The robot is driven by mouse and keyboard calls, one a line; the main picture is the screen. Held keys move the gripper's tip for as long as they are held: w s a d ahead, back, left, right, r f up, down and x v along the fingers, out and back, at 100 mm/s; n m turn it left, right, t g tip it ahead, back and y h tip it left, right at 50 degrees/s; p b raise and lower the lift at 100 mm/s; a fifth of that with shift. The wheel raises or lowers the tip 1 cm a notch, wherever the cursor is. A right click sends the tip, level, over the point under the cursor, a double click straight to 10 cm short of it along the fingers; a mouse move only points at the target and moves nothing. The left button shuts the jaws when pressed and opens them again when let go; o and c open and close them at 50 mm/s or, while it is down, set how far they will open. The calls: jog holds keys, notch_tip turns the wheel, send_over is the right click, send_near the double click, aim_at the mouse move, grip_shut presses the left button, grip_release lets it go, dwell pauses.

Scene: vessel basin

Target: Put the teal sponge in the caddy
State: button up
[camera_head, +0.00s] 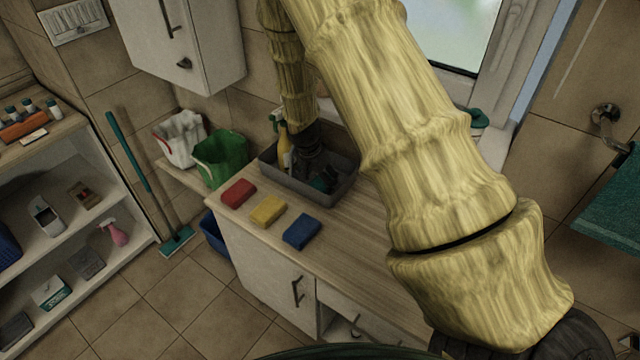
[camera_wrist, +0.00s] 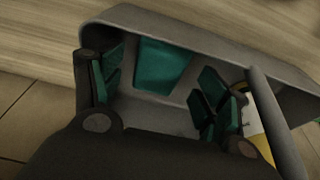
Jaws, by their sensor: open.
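The teal sponge (camera_wrist: 163,68) shows in the wrist view as a flat teal block inside the grey caddy (camera_wrist: 222,52), against its far wall. My gripper (camera_wrist: 160,88) is open, its two fingers with teal pads spread to either side of the sponge and apart from it. In the head view the caddy (camera_head: 300,190) stands on the wooden counter by the wall. My gripper (camera_head: 318,174) reaches down into it from above. The teal patches there are too small to tell sponge from finger pads.
A yellow bottle (camera_head: 284,150) stands in the caddy's left end. Red (camera_head: 238,193), yellow (camera_head: 268,211) and blue (camera_head: 301,232) sponges lie in front of the caddy. A green bucket (camera_head: 220,160) stands to its left. The counter right of the blue sponge looks clear.

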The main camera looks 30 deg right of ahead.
jog(key=w+b+v, duration=0.1)
jog(key=b+v, duration=0.2)
jog(key=v, duration=0.5)
jog(key=shift+s+r, duration=0.35)
jog(key=shift+s, duration=0.15)
jog(key=shift+a, duration=0.1)
